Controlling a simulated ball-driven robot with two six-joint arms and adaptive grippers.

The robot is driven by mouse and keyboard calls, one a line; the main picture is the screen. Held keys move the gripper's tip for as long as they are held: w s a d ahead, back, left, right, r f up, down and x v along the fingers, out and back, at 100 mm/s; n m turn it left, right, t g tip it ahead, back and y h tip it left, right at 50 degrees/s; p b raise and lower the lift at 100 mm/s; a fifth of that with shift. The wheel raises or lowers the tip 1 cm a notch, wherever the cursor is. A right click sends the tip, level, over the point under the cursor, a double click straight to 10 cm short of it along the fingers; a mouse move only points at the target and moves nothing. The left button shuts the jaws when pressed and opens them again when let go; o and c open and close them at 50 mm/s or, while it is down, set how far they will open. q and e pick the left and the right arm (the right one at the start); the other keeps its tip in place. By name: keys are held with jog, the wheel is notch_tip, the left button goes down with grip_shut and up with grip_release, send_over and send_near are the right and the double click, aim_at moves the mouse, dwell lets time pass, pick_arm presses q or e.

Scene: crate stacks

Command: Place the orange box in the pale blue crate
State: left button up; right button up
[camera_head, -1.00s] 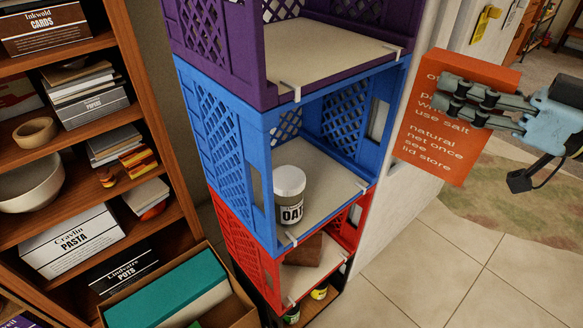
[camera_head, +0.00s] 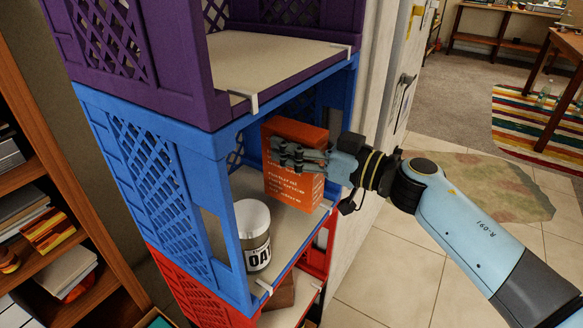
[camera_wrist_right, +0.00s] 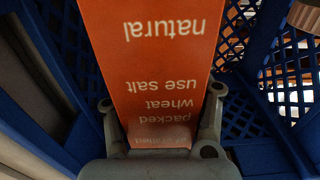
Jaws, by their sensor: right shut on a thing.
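The orange box (camera_head: 312,133) stands roughly upright inside the blue crate (camera_head: 150,190), in its right part. My right gripper (camera_head: 296,156) is shut on it, reaching in through the crate's open front. In the right wrist view the box (camera_wrist_right: 155,60) sits between the two fingers (camera_wrist_right: 160,100), with blue lattice walls around it. I cannot tell whether the box's bottom touches the crate's pale floor. The crate is plain mid-blue rather than pale. My left gripper is not in view.
A white jar (camera_head: 254,240) with a dark OAT label stands at the crate's front, left of the box. A purple crate (camera_head: 180,70) sits above and a red crate (camera_head: 190,285) below. A wooden shelf (camera_head: 70,200) is at the left; a pale wall (camera_head: 385,80) stands behind the arm.

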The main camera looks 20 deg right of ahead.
notch_tip(320, 180, down, 4)
jog(key=b, duration=0.2)
jog(key=shift+a+f+b, duration=0.1)
jog(key=shift+b, duration=0.25)
jog(key=o, duration=1.4)
jog(key=shift+o, duration=0.2)
jog(key=shift+s, duration=0.15)
jog(key=p+v, duration=0.1)
jog(key=v, duration=1.1)
